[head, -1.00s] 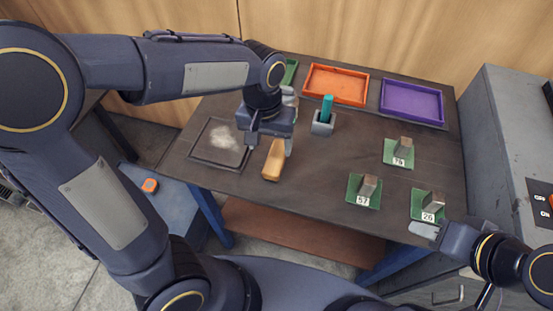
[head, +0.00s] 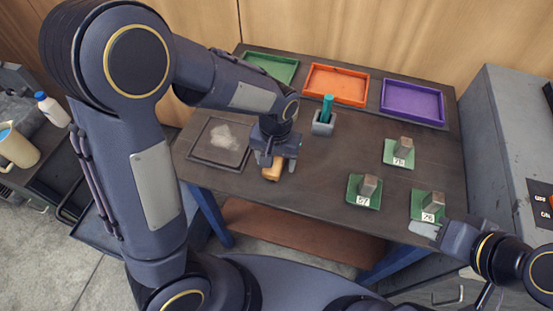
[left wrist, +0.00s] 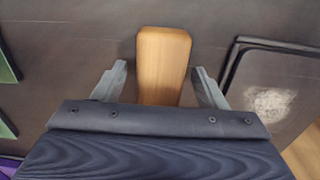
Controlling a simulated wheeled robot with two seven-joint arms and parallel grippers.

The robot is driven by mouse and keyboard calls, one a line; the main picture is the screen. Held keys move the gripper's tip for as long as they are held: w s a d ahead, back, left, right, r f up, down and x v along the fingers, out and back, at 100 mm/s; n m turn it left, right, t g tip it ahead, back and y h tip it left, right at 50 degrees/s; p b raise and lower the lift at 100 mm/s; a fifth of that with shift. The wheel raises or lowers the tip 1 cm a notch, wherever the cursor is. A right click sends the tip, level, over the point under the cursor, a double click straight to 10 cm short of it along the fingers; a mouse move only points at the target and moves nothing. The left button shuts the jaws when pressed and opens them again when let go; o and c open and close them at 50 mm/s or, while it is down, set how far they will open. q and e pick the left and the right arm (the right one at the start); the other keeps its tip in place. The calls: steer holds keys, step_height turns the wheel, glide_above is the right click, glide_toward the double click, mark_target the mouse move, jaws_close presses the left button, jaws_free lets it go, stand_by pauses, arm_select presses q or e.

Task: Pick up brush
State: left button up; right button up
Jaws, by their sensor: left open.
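The brush shows as a tan wooden block (head: 271,173) on the dark table, mostly hidden under my left gripper in the head view. In the left wrist view the brush (left wrist: 163,62) lies between the two fingers, with a gap on each side. My left gripper (left wrist: 160,85) is open and sits over the brush; it also shows in the head view (head: 277,160). My right gripper (head: 425,229) is at the table's front right edge, away from the brush; its jaw opening is not clear.
A dark tray (head: 198,159) with pale powder lies left of the brush. A grey holder (head: 323,127) with a teal item stands behind it. Green (head: 271,66), orange (head: 336,84) and purple (head: 412,101) trays line the back. Metal blocks on green numbered plates (head: 364,191) stand at right.

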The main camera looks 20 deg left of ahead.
mark_target(276, 160)
arm_select(q)
steer(key=c, duration=1.1)
steer(key=shift+r, duration=0.1)
steer(key=shift+r, duration=0.55)
steer(key=r, duration=0.2)
steer(key=shift+s+r, duration=0.2)
steer(key=shift+r, duration=0.15)
steer(key=s+r, duration=0.3)
steer(key=s, duration=0.1)
steer(key=s+r, duration=0.3)
steer(key=s, duration=0.2)
steer(key=s+r, duration=0.3)
steer(key=s, duration=0.1)
steer(key=shift+s+d, duration=0.3)
steer(key=shift+d, duration=0.1)
